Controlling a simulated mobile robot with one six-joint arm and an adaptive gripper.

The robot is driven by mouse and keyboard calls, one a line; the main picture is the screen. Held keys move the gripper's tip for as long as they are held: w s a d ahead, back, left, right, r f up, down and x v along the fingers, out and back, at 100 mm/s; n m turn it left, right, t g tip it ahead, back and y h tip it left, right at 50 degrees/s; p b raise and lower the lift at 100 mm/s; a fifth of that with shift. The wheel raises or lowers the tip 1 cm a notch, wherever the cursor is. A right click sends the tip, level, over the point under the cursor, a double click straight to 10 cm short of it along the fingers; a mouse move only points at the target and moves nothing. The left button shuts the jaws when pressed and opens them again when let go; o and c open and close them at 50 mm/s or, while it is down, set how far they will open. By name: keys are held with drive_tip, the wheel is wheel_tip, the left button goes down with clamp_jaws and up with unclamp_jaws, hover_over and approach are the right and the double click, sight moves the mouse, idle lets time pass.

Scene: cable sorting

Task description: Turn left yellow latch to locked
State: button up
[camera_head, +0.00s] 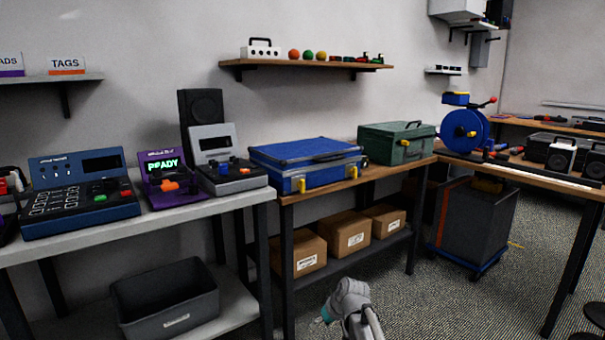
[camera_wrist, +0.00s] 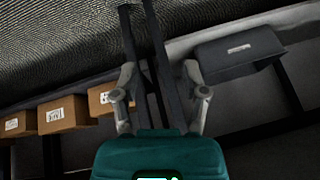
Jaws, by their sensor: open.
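A blue case (camera_head: 307,164) lies closed on the wooden workbench, with a dark handle on its front. Its left yellow latch (camera_head: 301,185) and right yellow latch (camera_head: 353,171) sit on the front face, both looking roughly upright. They are too small to read their lock state. My gripper (camera_wrist: 162,72) is open and empty in the wrist view, with its two grey fingers apart. In the head view, my arm shows at the bottom, low in front of the bench and well away from the case. The case and latches are not in the wrist view.
A green case (camera_head: 397,146) stands right of the blue case. Cardboard boxes (camera_head: 345,238) sit on the lower shelf. A grey bin (camera_head: 165,298) stands on the left bench's shelf, also visible in the wrist view (camera_wrist: 238,54). Dark bench legs show beyond my fingers.

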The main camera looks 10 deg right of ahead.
drive_tip(key=w+r+n+t+y+p, duration=0.1)
drive_tip(key=w+r+t+p, duration=0.1)
drive_tip(key=w+r+p, duration=0.6)
drive_tip(key=w+r+n+t+y+p, duration=0.15)
drive_tip(key=w+r+p, duration=0.35)
drive_tip(key=r, duration=0.6)
drive_tip(key=t+p, duration=0.4)
drive_tip(key=p, duration=0.9)
approach(304, 185)
drive_tip(key=v, duration=0.3)
drive_tip(key=shift+w, duration=0.15)
drive_tip(key=shift+f, duration=0.1)
drive_tip(key=b+x, duration=0.5)
drive_tip(key=x, duration=0.8)
drive_tip(key=shift+w+a+f+b, duration=0.1)
drive_tip(key=shift+w+a+b, duration=0.1)
drive_tip(key=shift+w+b, duration=0.1)
clamp_jaws()
